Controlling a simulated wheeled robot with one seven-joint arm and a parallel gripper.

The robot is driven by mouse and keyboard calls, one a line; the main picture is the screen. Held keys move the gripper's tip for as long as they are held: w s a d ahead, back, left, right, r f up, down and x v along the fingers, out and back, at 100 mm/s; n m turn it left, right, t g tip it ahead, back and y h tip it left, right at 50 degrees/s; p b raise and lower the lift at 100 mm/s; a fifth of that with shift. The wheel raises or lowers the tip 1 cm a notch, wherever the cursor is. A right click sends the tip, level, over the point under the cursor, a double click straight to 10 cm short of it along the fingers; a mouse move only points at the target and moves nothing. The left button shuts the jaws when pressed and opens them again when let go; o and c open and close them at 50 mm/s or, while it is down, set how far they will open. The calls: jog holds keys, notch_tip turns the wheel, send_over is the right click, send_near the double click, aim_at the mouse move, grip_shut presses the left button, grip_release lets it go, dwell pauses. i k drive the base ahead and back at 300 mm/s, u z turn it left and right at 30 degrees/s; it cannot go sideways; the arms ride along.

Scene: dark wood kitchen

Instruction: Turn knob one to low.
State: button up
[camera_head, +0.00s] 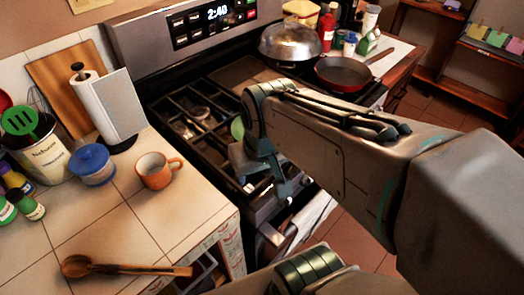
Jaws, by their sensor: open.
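The stove (150,43) has a black cooktop with dark grates (190,115) and a back panel with a clock display. My arm reaches in from the right, and my gripper (282,190) hangs over the stove's front edge, pointing down at the front control strip. The gripper is open. The knobs along the front are mostly hidden behind the gripper and arm. I cannot make out knob one or its setting, nor whether the gripper touches a knob.
A domed metal lid (290,42) and red pan (343,75) sit at the stove's far side.

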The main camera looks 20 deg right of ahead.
aim_at(282, 202)
jog(key=u, duration=0.75)
jog(key=k, duration=1.3)
jog(key=z, duration=0.6)
